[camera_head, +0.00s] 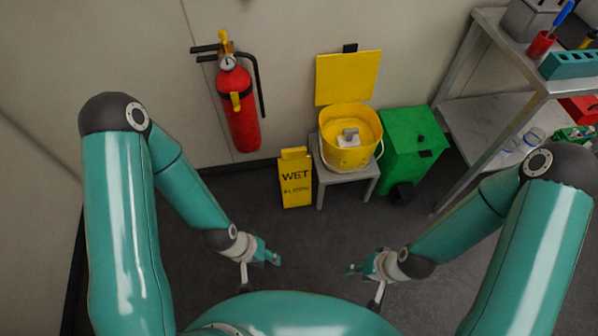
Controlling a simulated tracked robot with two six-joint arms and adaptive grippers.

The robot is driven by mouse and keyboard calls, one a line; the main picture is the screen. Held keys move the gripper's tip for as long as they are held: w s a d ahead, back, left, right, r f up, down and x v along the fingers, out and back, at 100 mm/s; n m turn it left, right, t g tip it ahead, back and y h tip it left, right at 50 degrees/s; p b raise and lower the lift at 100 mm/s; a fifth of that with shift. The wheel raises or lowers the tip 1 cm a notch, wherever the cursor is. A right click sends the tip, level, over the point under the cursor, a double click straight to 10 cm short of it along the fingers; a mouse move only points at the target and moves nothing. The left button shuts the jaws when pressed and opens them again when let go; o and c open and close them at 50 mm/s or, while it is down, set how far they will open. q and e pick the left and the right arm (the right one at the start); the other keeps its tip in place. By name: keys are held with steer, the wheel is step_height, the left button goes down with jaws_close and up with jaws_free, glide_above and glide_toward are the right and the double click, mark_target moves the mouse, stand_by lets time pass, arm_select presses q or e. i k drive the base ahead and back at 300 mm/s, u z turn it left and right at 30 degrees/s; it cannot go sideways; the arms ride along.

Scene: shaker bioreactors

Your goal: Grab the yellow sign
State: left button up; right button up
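The yellow sign (296,179) stands upright on the dark floor near the wall, with dark lettering that reads "WET" and a second line like "FLOOR". It is left of a small grey stool. My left gripper (262,262) is in front of the sign and to its left, apart from it. My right gripper (364,274) is in front and to the right, also apart from it. Both grippers are small in the view. I see nothing held in either one, and the finger gaps are hard to make out.
A yellow bucket (349,152) sits on the grey stool (323,186), close beside the sign. A green bin (410,150) and a metal shelf (487,135) stand to the right. A red fire extinguisher (239,105) hangs on the wall. The floor (312,240) before the sign is clear.

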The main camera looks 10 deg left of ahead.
mark_target(294, 166)
steer(key=i, duration=0.9)
steer(key=u, duration=0.05)
